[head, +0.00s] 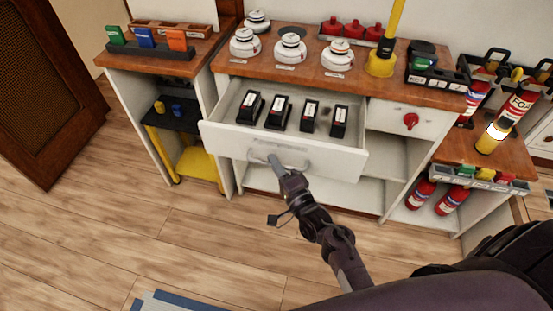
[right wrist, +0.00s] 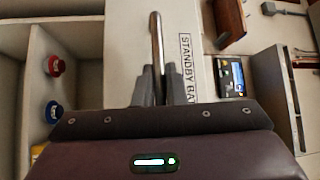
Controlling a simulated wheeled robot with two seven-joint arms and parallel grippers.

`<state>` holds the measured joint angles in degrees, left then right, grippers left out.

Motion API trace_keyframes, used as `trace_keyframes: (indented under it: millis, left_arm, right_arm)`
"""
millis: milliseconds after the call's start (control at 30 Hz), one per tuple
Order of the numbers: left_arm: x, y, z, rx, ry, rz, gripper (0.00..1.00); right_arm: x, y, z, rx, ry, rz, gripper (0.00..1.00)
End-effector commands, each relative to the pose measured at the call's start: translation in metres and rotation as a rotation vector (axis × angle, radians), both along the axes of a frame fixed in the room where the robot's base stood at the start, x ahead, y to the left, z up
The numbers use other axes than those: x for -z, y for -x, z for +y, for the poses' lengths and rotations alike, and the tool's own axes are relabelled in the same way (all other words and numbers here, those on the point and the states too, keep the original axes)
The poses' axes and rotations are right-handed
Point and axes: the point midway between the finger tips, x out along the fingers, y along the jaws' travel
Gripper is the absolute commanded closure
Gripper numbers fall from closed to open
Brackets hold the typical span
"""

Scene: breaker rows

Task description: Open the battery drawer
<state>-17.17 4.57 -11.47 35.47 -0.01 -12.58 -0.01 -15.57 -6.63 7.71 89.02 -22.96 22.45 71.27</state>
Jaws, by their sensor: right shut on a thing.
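The battery drawer (head: 220,135) is pulled out of the white cabinet, and its inside shows from above. Several black batteries with white and red labels stand in it, one of them the leftmost battery (head: 250,107). My right gripper (head: 274,160) is at the drawer front, shut on the metal bar handle (head: 294,164). In the right wrist view the handle (right wrist: 156,50) stands between the two fingers (right wrist: 154,82), beside a label that begins "STANDBY BA" (right wrist: 187,70). My left gripper is not in view.
White detectors (head: 290,48) and a yellow-based post (head: 381,62) stand on the wooden top above. A smaller drawer with a red knob (head: 410,121) is to the right. Red extinguishers (head: 452,199) stand on a low shelf. The wooden floor (head: 190,245) before the drawer is largely clear.

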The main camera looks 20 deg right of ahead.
Motion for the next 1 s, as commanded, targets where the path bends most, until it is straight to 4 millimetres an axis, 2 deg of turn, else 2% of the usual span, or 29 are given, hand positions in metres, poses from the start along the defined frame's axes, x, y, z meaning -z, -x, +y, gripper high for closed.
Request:
trace_keyframes:
  millis: [300,333,500,767,867,1000]
  left_arm:
    - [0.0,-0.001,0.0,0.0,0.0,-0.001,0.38]
    - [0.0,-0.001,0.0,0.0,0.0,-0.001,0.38]
    - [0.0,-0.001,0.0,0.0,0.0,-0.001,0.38]
    - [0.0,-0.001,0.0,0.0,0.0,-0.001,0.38]
    - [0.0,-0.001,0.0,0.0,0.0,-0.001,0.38]
    - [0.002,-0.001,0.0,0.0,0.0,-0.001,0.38]
  right_arm:
    - [0.0,0.0,0.0,0.0,0.0,0.0,1.0]
    - [0.0,0.0,0.0,0.0,0.0,0.0,0.87]
    - [0.0,0.0,0.0,0.001,0.0,0.0,0.68]
    - [0.0,0.001,0.0,0.001,0.0,0.0,0.68]
    - [0.003,0.01,-0.002,0.0,0.0,0.002,0.68]
    - [0.007,0.032,-0.007,0.002,0.001,0.004,0.68]
